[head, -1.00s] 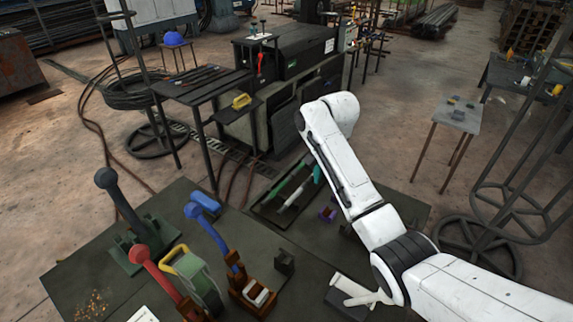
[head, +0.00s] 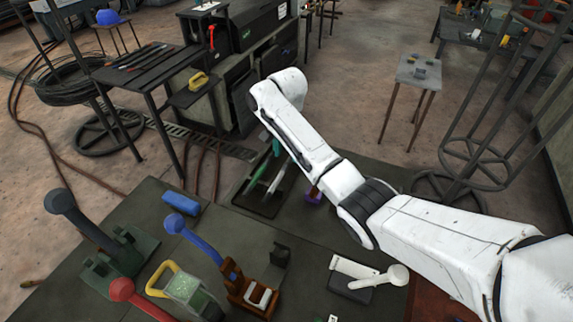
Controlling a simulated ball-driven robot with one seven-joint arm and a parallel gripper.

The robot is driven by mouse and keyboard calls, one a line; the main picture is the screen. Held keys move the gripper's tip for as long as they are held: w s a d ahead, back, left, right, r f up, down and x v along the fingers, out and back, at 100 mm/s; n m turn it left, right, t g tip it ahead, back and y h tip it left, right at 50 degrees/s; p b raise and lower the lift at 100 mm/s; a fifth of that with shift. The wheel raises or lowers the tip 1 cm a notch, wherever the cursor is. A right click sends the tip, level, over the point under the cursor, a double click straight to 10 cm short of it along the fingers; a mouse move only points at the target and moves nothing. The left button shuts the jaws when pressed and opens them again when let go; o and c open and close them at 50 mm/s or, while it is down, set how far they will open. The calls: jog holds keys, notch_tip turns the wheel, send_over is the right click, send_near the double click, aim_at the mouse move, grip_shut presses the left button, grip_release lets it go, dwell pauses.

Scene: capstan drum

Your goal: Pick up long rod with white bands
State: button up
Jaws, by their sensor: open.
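I cannot single out a long rod with white bands with certainty. A dark shallow tray (head: 250,203) on the bench holds slim pieces: a green one (head: 259,170) and a pale, whitish one (head: 279,178). Several thin dark rods (head: 137,60) lie on a side table at the upper left, too small to show any bands. My white arm reaches in from the lower right and bends above the tray's right side.
Levers with a dark knob (head: 58,201), a blue knob (head: 174,223) and a red knob (head: 122,290) stand up from the bench at left. A blue block (head: 181,202) lies near the back edge. A small stool (head: 418,73) stands upper right.

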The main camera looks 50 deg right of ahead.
aim_at(287, 163)
jog(key=shift+f, duration=2.3)
jog(key=shift+w, duration=0.1)
grip_shut()
jog(key=shift+r, duration=0.1)
